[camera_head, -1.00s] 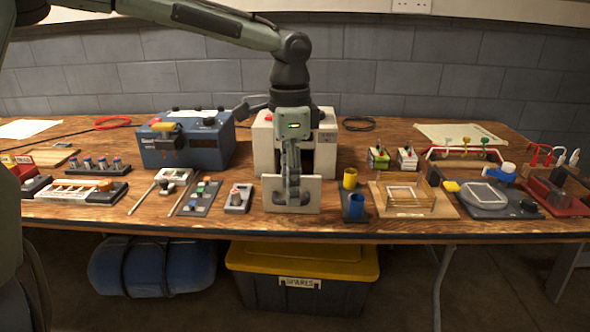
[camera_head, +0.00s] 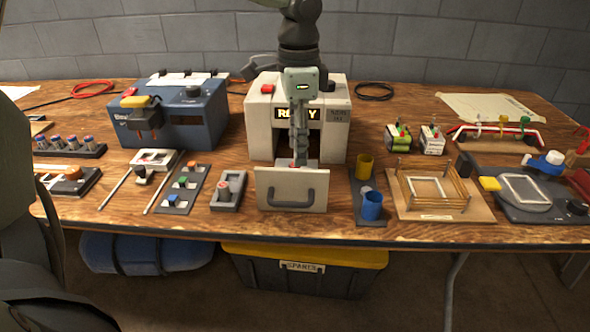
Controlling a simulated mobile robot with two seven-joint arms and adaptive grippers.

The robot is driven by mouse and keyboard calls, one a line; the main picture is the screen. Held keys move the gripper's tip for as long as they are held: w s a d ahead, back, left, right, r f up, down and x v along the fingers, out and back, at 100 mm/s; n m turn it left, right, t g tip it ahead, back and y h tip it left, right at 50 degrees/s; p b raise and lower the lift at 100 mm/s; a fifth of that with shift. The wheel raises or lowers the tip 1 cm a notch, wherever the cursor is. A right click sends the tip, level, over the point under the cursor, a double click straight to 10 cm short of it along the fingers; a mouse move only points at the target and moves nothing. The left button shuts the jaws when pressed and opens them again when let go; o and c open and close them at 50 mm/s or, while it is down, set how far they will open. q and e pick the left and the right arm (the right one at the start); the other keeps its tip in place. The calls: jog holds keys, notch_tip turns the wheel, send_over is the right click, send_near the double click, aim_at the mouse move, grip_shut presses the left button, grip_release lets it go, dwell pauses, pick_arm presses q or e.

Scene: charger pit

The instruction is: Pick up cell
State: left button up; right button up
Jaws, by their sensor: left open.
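The charger (camera_head: 257,120) is a pale box with a lit panel reading "READY". Its drawer (camera_head: 291,203) is pulled out at the front, with a grey handle on its pale front panel. My left gripper (camera_head: 299,162) points down into the drawer just behind that panel, and its jaws are open. A small reddish thing shows at the fingertips; it may be the cell, but the fingers and panel hide most of it. Several cells with reddish tops stand in a dark rack (camera_head: 72,150) at the left. My right gripper is not in view.
A blue device (camera_head: 180,128) stands left of the charger. A small grey holder (camera_head: 227,193) lies left of the drawer.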

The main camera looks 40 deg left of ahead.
pick_arm(q)
jog(key=f, duration=0.3)
jog(key=a+f, duration=0.1)
jog(key=f, duration=0.1)
jog(key=shift+w+f, duration=0.1)
jog(key=shift+f, duration=0.05)
jog(key=shift+c, duration=0.4)
grip_shut()
